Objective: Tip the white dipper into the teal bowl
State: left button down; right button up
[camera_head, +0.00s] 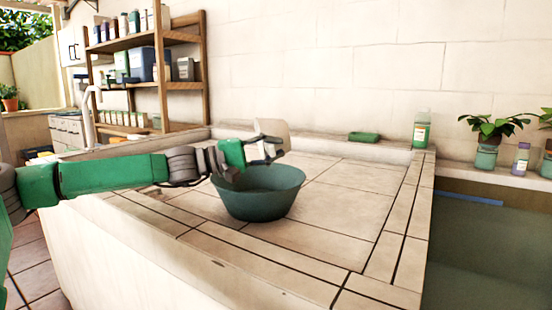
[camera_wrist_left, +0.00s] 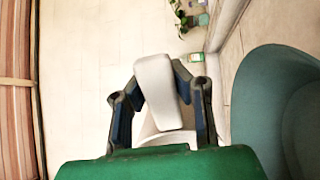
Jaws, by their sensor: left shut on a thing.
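The teal bowl (camera_head: 262,203) stands upright on the tiled counter in the head view. Part of it fills the right side of the left wrist view (camera_wrist_left: 255,95). My left gripper (camera_head: 268,150) is just above the bowl's far rim and is shut on the white dipper (camera_head: 272,130). In the left wrist view the dipper (camera_wrist_left: 157,85) shows between the two fingers of my left gripper (camera_wrist_left: 163,100). The dipper's inside and any contents are hidden. My right gripper is in neither view.
The tiled counter (camera_head: 345,205) is clear right of the bowl. A green dish (camera_head: 363,137) and a green bottle (camera_head: 421,130) stand along the back ledge. A basin (camera_head: 485,240) lies at the right. A wooden shelf (camera_head: 165,85) stands at the back left.

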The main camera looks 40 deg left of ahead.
pick_arm(q)
jog(key=shift+s+a+f+t+h+b, duration=0.1)
jog(key=shift+s+a+t+h+b, duration=0.15)
jog(key=shift+b, duration=0.4)
dwell(1.0)
